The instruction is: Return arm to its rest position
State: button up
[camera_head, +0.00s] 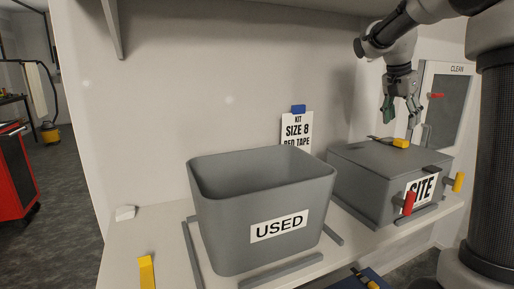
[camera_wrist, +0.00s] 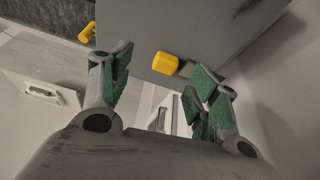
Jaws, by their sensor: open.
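My gripper (camera_head: 401,108) hangs from my arm at the upper right in the head view, above the grey SITE box (camera_head: 372,170). Its fingers with green pads are spread apart and empty, and they also show in the wrist view (camera_wrist: 160,85). The SITE box has a closed lid with a yellow piece (camera_head: 401,143) on top.
An open grey bin labelled USED (camera_head: 203,224) stands left of the SITE box on the bench. A KIT SIZE 8 RED TAPE sign (camera_head: 297,131) is behind it. A CLEAN cabinet (camera_head: 456,88) is on the right. A shelf overhangs at the top. A red cart (camera_head: 14,175) stands far left.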

jog(key=s+a+f+n+t+y, duration=0.1)
jog(key=s+a+f+n, duration=0.2)
jog(key=s, duration=0.6)
jog(key=s+a+f+n+y, duration=0.1)
jog(key=s+a+f+n, duration=0.2)
jog(key=s, duration=0.7)
jog(key=s+a+f+n+t+y, duration=0.1)
jog(key=s+a+f+n, duration=0.2)
jog(key=s+a+n, duration=0.4)
jog(key=s, duration=0.3)
jog(key=shift+a+f+t+y, duration=0.2)
jog(key=shift+f+t+y, duration=0.1)
jog(key=shift+y, duration=0.1)
